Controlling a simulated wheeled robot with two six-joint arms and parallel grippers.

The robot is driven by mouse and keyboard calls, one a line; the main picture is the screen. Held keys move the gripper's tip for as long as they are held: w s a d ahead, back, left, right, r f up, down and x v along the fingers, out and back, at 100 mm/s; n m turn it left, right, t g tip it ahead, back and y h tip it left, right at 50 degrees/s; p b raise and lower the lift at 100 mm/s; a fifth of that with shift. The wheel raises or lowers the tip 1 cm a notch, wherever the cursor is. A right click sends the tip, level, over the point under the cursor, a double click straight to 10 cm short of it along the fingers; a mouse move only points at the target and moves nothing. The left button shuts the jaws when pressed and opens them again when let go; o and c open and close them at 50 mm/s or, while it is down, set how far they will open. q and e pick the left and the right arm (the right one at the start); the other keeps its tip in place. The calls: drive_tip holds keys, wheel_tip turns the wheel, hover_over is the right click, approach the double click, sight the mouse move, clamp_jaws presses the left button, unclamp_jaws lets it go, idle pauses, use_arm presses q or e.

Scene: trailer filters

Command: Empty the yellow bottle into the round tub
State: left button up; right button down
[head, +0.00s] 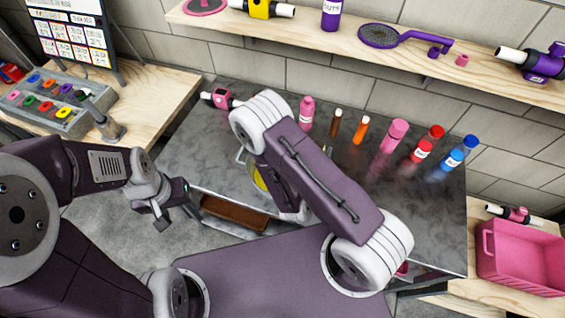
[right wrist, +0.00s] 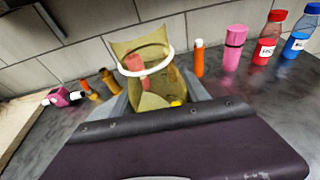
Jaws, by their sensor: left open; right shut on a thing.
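In the right wrist view, a see-through yellow vessel with a white ring (right wrist: 150,90) stands between the grey fingers of my right gripper (right wrist: 155,104), which is shut on it. I take it for the yellow bottle. I cannot make out the round tub in either view; my arm hides part of the table. My left gripper (head: 158,208) is open and empty, left of the grey table, apart from everything.
On the grey table (head: 200,140) stand a pink bottle (head: 307,113), brown and orange (head: 360,130) tubes, another pink container (head: 394,136), red bottles (head: 421,151) and a blue bottle (head: 458,153). A pink crate (head: 495,285) is at right. A shelf (head: 350,60) runs behind.

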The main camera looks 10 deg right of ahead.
sight(320, 140)
wheel_tip(320, 140, up, 5)
drive_tip(key=p, duration=0.4)
drive_tip(key=shift+r+p, duration=0.2)
drive_tip(key=shift+p, duration=0.2)
drive_tip(key=shift+f, duration=0.2)
